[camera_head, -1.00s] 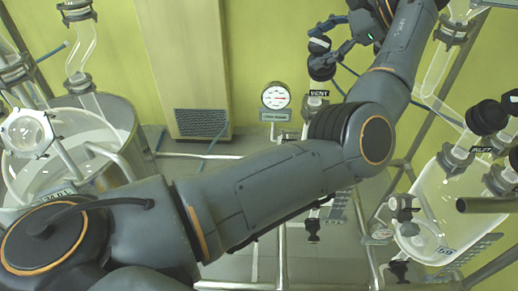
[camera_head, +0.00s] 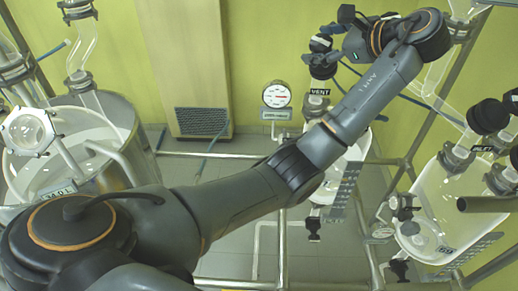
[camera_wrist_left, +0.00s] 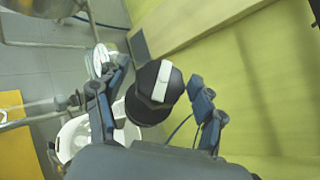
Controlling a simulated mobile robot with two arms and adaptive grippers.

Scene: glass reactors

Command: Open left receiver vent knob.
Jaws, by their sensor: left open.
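The vent knob (camera_head: 321,44) is a black cap with a white stripe on top, above a black lower part and the VENT label (camera_head: 319,92). In the left wrist view the knob (camera_wrist_left: 155,88) stands between the two fingers of my left gripper (camera_wrist_left: 148,88). The fingers are open, with a clear gap on the knob's right side and a narrower one on its left. In the head view my left gripper (camera_head: 331,42) reaches the knob from the right, and its fingers partly overlap it. My right gripper is not in view.
A round gauge (camera_head: 276,95) stands left of the vent label. A large glass vessel (camera_head: 70,140) is at the left. A glass vessel (camera_head: 430,205) with black knobs (camera_head: 488,117) is at the right. Metal frame pipes run between them. A blue hose passes behind the gripper.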

